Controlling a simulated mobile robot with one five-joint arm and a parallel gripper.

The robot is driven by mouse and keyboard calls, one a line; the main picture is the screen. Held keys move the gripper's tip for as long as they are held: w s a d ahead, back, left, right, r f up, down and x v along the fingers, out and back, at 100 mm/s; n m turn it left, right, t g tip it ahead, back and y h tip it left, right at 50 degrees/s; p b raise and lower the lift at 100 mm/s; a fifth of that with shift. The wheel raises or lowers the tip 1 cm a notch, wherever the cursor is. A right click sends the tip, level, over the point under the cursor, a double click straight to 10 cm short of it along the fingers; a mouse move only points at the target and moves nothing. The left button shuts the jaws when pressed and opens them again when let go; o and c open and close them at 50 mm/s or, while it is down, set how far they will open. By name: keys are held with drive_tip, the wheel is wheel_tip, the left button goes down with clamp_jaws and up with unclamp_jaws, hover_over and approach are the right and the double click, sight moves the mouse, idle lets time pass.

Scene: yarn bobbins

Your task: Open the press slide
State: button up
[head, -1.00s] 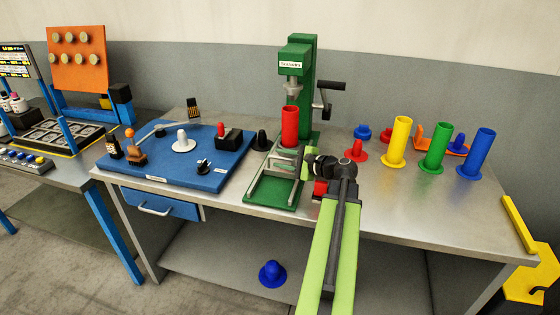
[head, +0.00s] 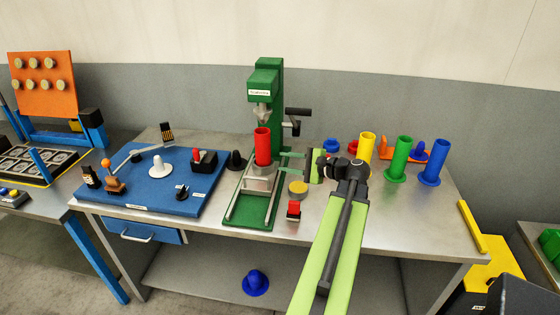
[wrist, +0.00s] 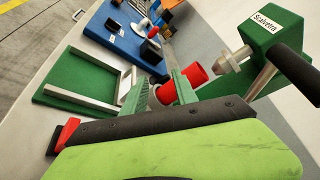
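The green press (head: 271,80) stands on the bench, with a spindle under its head. Its green base (head: 250,212) carries two pale rails and the metal slide block (head: 261,178). A red tube (head: 263,148) stands upright on the block, near the spindle; I cannot tell whether it is exactly beneath. My gripper (head: 287,164) is open, its two green fingers pointing left toward the slide block from the right.
A blue board (head: 150,195) with small parts lies left. Yellow (head: 366,149), green (head: 402,160) and blue (head: 433,164) tubes stand right. The press crank (head: 297,125) sticks out rightward.

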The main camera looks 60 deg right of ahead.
drive_tip(key=d+f+m+y+b, duration=0.1)
drive_tip(key=f+y+b, duration=0.1)
drive_tip(key=b, duration=0.3)
drive_tip(key=s+d+f+m+y+b, duration=0.1)
drive_tip(key=d+f+m+y+b, duration=0.1)
drive_tip(key=f+b, duration=0.3)
drive_tip(key=s+d+f+m+y+b, duration=0.1)
drive_tip(key=f+m+y+b, duration=0.1)
drive_tip(key=f+b, duration=0.2)
drive_tip(key=shift+s+d+t+b, duration=0.2)
drive_tip(key=shift+t+b, duration=0.1)
drive_tip(key=shift+b, duration=0.7)
drive_tip(key=shift+f, duration=0.2)
drive_tip(key=shift+r, duration=0.15)
